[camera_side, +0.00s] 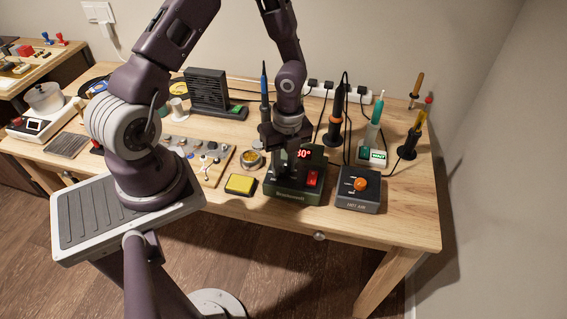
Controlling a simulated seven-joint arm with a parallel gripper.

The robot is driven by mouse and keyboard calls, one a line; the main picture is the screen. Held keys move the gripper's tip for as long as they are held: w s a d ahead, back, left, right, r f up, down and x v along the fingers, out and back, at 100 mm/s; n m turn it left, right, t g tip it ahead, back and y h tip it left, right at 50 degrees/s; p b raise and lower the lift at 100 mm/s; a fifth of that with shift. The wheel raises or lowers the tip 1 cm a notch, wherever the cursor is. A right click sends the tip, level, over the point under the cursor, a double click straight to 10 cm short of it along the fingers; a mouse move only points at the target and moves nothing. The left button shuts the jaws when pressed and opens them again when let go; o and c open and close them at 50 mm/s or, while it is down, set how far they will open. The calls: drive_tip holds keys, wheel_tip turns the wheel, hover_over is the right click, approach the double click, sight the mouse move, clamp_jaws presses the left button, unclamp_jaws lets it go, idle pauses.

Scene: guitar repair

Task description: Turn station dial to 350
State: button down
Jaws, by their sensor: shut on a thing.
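The soldering station (285,191) is a dark green box near the front edge of the wooden bench. Its red display (304,154) is partly covered by my gripper; only the last digits, which look like 30° or 80°, show. A red switch (312,178) is on the right of its front. My gripper (281,163) points down over the left part of the station, with its fingers shut on the dial. The dial itself is hidden by the fingers, so its angle cannot be seen.
A hot air box (350,203) with an orange knob (361,184) stands close on the right. A yellow sponge (241,184) and a small round tin (250,159) are on the left. A soldering iron in a stand (335,128) and a blue-handled tool (264,92) stand behind.

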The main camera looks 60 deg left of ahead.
sight(285, 168)
drive_tip(key=shift+m, duration=1.6)
drive_tip(key=c, duration=1.1)
unclamp_jaws()
drive_tip(key=shift+c, duration=0.2)
drive_tip(key=r, duration=0.7)
drive_tip(key=shift+w+d+r, duration=0.1)
drive_tip(key=shift+w, duration=0.1)
